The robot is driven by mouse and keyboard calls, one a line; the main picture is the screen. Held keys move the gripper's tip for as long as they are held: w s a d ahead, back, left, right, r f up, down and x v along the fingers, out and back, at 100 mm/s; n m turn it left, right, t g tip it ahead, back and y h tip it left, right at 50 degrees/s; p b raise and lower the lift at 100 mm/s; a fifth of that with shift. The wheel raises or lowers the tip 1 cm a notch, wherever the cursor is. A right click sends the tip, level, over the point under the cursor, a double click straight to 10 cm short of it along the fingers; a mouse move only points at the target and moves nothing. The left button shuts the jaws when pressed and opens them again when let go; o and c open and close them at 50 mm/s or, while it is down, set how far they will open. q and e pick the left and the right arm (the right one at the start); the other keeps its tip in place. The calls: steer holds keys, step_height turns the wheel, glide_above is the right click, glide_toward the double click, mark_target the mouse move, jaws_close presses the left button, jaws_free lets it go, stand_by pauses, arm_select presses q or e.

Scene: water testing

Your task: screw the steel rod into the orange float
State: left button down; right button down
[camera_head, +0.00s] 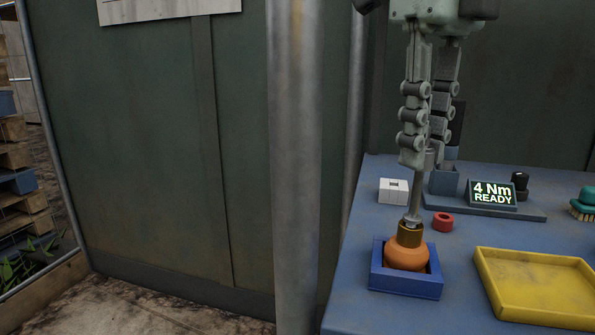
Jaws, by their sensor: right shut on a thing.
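My right gripper (418,158) reaches down from the top of the view and is shut on the steel rod (415,196). The rod stands about upright, with its lower end at the brass-coloured collar on top of the orange float (407,256). How deep the rod sits in the collar cannot be told. The float rests in a blue square holder (407,285) on the blue table. The rod's upper part is hidden by the gripper's fingers. My left gripper is not in view.
A red ring (443,222) lies just right of the rod, and a white block (393,191) stands behind it. A display reading "4 Nm READY" (492,195) stands at the back. A yellow tray (540,287) is at the right, with a teal-topped brush (584,204) behind.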

steer(key=m, duration=0.5)
steer(key=c, duration=1.7)
jaws_free()
steer(key=shift+f, duration=0.1)
step_height(320, 180, up, 3)
steer(key=p, duration=0.3)
steer(key=o, duration=0.6)
steer(key=shift+c, duration=0.2)
